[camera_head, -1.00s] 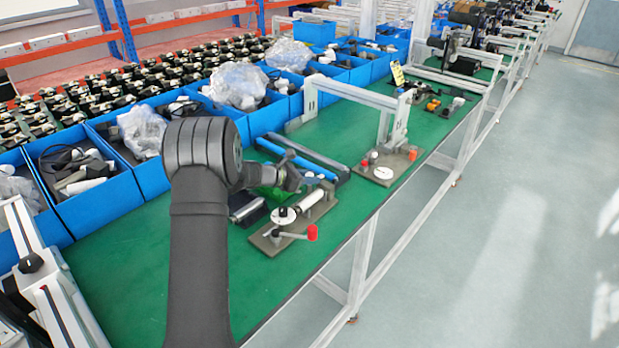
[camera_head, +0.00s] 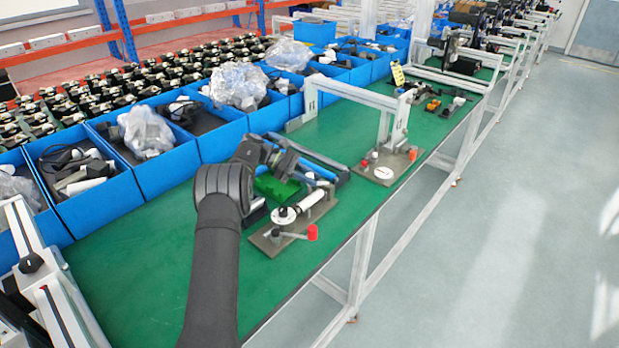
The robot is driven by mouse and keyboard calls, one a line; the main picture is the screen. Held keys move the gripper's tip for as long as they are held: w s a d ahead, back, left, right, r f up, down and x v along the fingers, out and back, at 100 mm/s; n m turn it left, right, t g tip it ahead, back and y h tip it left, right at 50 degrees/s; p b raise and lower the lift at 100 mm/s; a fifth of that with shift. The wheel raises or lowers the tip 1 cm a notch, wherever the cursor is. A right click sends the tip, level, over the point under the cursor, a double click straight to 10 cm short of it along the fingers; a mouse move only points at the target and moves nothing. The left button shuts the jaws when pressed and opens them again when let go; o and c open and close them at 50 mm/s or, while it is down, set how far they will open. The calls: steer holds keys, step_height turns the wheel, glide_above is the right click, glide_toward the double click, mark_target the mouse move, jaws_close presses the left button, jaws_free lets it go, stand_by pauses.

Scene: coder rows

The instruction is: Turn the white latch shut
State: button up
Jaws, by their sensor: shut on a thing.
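The white latch (camera_head: 307,204) is a pale bar running from a round white disc on a grey-brown base plate (camera_head: 265,243). A red knob (camera_head: 312,232) stands at the plate's near right corner. My arm comes in from the lower left and leaves the disc and knob uncovered.
A second fixture (camera_head: 378,176) with a white disc and a metal frame (camera_head: 395,118) stand farther right. Blue bins (camera_head: 112,208) line the back. Green bench (camera_head: 150,265) is clear at the left front.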

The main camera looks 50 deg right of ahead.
mark_target(312, 176)
steer(key=shift+f+m+y, duration=0.1)
steer(key=shift+m+y, duration=0.5)
steer(key=shift+m+g+y, duration=0.5)
steer(key=shift+y, duration=0.1)
steer(key=o, duration=1)
steer(key=r, duration=0.2)
steer(key=s+r, duration=0.1)
steer(key=r, duration=0.2)
steer(key=s+r, duration=0.2)
steer(key=s, duration=0.1)
steer(key=s+r, duration=0.2)
steer(key=s, duration=0.2)
steer(key=s+r, duration=0.2)
steer(key=s, duration=0.1)
steer(key=shift+s+r, duration=0.1)
steer(key=shift+s, duration=0.25)
